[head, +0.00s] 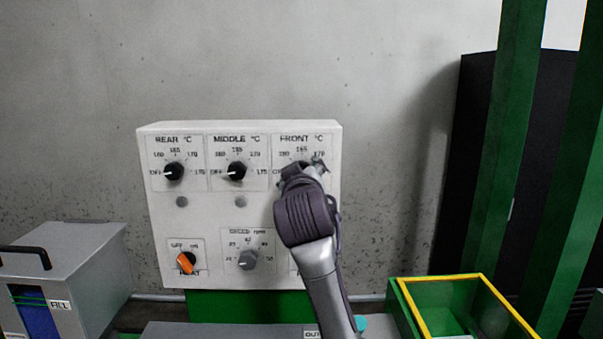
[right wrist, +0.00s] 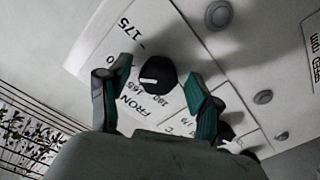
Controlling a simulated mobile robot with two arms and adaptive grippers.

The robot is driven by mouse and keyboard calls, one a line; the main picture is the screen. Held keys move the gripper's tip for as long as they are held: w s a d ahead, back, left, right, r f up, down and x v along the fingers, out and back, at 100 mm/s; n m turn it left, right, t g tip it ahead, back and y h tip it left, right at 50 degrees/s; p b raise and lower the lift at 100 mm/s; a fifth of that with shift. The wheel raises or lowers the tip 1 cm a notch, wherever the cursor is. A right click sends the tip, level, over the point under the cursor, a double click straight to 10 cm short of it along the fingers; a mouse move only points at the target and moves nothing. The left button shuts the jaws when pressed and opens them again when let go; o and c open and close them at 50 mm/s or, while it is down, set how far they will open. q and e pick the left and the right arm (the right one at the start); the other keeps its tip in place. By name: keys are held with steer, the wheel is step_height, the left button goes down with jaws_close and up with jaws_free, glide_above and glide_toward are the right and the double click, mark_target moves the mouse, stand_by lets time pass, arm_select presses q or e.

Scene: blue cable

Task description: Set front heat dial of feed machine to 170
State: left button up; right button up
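The white control panel (head: 220,215) stands against the wall with REAR, MIDDLE and FRONT heat dials across its top. In the head view my right gripper (head: 303,168) is in front of the FRONT dial and hides its knob. In the right wrist view the black FRONT knob (right wrist: 158,75) shows between the two spread fingertips of my right gripper (right wrist: 157,72), with gaps on both sides. A white mark shows on the knob, but I cannot tell which number it points at. My left gripper is not in view.
The REAR knob (head: 174,171) and MIDDLE knob (head: 237,170) are close to the left. Below are an orange switch (head: 186,262) and a grey speed knob (head: 247,260). A grey box (head: 65,265) stands left, a green bin with yellow rim (head: 484,277) right, beside green posts (head: 510,140).

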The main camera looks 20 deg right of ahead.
steer(key=shift+s+r, duration=0.1)
steer(key=v, duration=1.2)
